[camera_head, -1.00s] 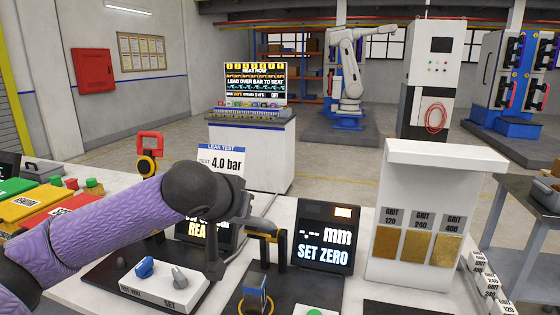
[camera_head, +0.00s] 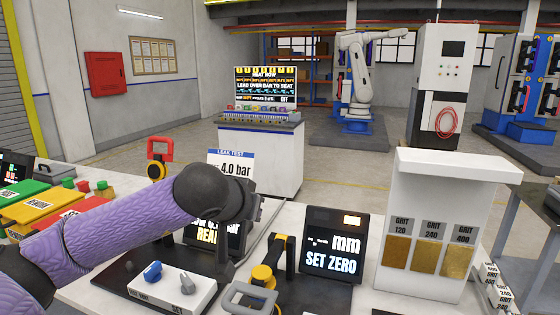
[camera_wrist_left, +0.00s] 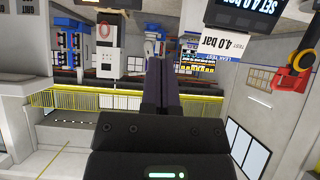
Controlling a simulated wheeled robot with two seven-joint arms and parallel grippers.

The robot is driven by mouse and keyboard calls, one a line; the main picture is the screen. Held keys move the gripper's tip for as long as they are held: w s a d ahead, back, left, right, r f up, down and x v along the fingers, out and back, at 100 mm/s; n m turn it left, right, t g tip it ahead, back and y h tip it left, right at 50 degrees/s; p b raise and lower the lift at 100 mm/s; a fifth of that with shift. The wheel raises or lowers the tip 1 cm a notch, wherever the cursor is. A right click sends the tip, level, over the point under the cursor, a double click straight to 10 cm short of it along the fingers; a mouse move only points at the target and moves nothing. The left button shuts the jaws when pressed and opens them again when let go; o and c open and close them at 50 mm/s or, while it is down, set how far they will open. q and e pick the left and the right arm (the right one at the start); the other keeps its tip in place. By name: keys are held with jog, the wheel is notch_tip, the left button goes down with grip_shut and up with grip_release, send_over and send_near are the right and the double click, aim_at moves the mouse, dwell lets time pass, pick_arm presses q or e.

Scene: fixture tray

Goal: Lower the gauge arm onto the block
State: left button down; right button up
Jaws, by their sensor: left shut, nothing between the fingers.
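The gauge arm (camera_head: 264,275) has a yellow body and a grey loop handle (camera_head: 250,298). It slopes down toward me from a black upright (camera_head: 284,254), with the handle low at the bottom of the head view. I cannot make out the block; the arm and handle cover the spot where a blue block stood, so contact is not visible. My left gripper (camera_head: 223,272) is shut and empty, pointing down just left of and behind the handle. I cannot tell whether it touches the handle. Its closed fingers also show in the left wrist view (camera_wrist_left: 167,82). My right gripper is out of view.
A gauge display (camera_head: 333,245) reading "mm SET ZERO" stands right of the arm. A white knob box (camera_head: 172,288) lies to the left, with a leak-test screen behind my gripper. A white grit stand (camera_head: 437,215) is at the right. Green, yellow and red boxes are far left.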

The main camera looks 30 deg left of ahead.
pick_arm(q)
notch_tip(320, 180, up, 4)
jog(key=s+p, duration=0.1)
jog(key=p, duration=0.2)
jog(key=s+d+f+b, duration=0.2)
jog(key=s+f+b, duration=0.2)
jog(key=s, duration=0.4)
jog(key=shift+d+f+b, duration=0.2)
jog(key=shift+f+b, duration=0.2)
jog(key=shift+f, duration=0.25)
